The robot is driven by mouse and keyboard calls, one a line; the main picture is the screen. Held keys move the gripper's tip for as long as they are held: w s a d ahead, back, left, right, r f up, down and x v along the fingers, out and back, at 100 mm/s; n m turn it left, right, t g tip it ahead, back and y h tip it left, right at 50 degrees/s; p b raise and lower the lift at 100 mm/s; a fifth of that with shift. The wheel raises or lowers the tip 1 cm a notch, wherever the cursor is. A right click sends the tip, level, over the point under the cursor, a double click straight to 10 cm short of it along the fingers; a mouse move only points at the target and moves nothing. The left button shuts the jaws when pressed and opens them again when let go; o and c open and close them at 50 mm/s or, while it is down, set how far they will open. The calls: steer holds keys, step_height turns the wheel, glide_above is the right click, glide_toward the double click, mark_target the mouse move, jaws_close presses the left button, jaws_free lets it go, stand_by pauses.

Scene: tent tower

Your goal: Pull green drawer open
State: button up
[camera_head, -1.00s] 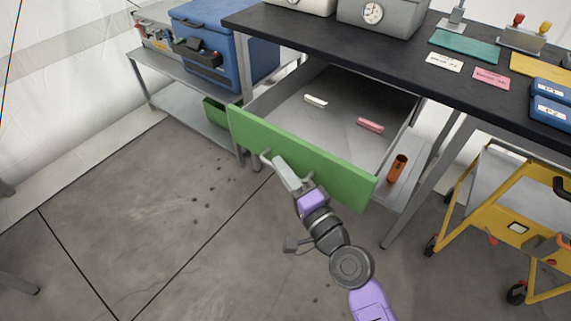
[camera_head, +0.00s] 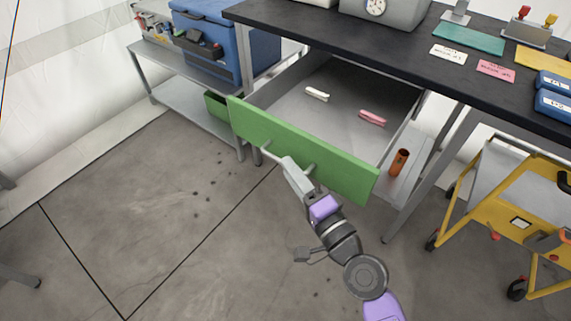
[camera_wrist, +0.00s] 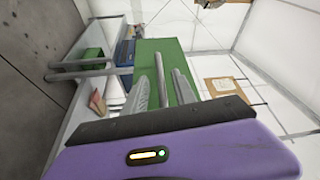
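The green drawer (camera_head: 300,148) is pulled well out from under the black-topped bench, with its grey inside open to view. A pale bar handle (camera_head: 268,151) is on its green front. My gripper (camera_head: 286,163) is at the handle, overlapping its middle, in front of the drawer. In the wrist view, the two grey fingers (camera_wrist: 164,84) point toward the green front (camera_wrist: 156,50) with little space between them. I cannot tell whether they clasp the bar. A white piece (camera_head: 316,94) and a pink piece (camera_head: 372,118) lie inside the drawer.
The bench top (camera_head: 400,40) overhangs the drawer's rear. An orange cylinder (camera_head: 399,161) stands on the low shelf at right. A yellow cart (camera_head: 480,210) is farther right. A blue cooler (camera_head: 225,45) sits on the left shelf. Floor (camera_head: 150,220) at left is clear.

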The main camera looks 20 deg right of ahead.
steer(key=shift+b+v, duration=0.45)
steer(key=shift+v, duration=1.7)
steer(key=s+d+f+n+g+h, duration=0.1)
steer(key=s+d+f+n+h, duration=0.15)
steer(key=s, duration=0.55)
steer(key=s+d+f+n+g+h, duration=0.1)
steer(key=s+n, duration=0.3)
steer(key=s, duration=0.4)
steer(key=s+d+f+n+g+h, duration=0.1)
steer(key=s+d+n, duration=0.15)
steer(key=s, duration=0.55)
steer(key=s+r+n, duration=0.2)
steer(key=s+n, duration=0.2)
steer(key=s, duration=0.2)
step_height(320, 180, up, 15)
steer(key=p, duration=1.4)
steer(key=shift+a, duration=0.4)
